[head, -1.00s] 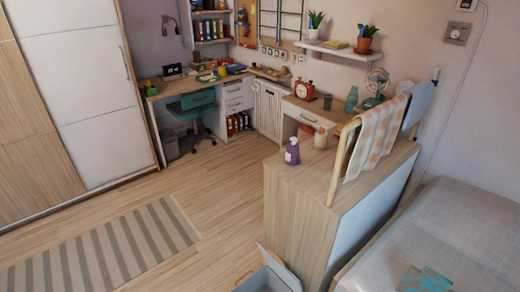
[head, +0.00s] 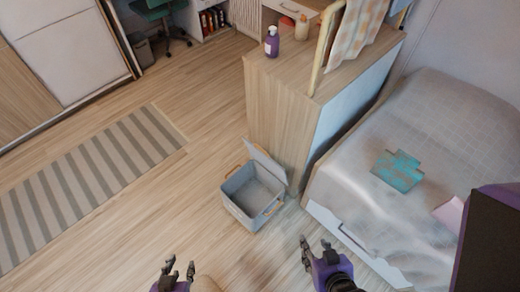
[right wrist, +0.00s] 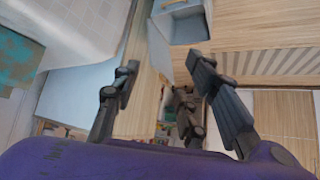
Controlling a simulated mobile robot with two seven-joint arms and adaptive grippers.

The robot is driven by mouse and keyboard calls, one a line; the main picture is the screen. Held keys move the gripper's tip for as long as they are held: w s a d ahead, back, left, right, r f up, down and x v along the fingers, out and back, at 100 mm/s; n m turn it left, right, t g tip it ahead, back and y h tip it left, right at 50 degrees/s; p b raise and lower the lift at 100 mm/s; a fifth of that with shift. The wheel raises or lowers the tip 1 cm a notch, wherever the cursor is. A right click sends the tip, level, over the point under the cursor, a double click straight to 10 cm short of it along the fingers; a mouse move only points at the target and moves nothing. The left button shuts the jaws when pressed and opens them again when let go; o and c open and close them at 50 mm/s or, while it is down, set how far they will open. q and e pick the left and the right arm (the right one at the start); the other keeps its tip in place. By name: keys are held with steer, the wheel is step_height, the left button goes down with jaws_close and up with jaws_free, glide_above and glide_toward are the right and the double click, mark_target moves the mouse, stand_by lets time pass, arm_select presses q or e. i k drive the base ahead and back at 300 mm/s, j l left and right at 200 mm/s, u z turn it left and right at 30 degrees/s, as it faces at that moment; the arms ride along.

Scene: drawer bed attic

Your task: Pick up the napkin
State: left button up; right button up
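A flat teal cloth (head: 398,170) lies spread on the bed, and part of it shows at the left edge of the right wrist view (right wrist: 15,58). A small pale pink piece (head: 449,214) lies nearer the bed's front, partly hidden by a dark part at the right edge. I cannot tell for sure which is the napkin. My left gripper (head: 179,267) is open and empty over the floor. My right gripper (head: 315,246) is open and empty, left of the bed and apart from both pieces; its spread fingers show in the right wrist view (right wrist: 163,68).
The bed (head: 440,110) fills the right side, with a white drawer front (head: 350,240) low on its side. An open grey storage box (head: 238,206) stands on the floor ahead, beside a wooden cabinet (head: 272,115) with a purple bottle (head: 271,42). The floor at left is clear around a striped rug (head: 90,180).

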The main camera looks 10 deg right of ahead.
mark_target(399, 170)
steer(key=z, duration=2.4)
steer(key=i+l+u, duration=0.2)
steer(key=i+j, duration=0.1)
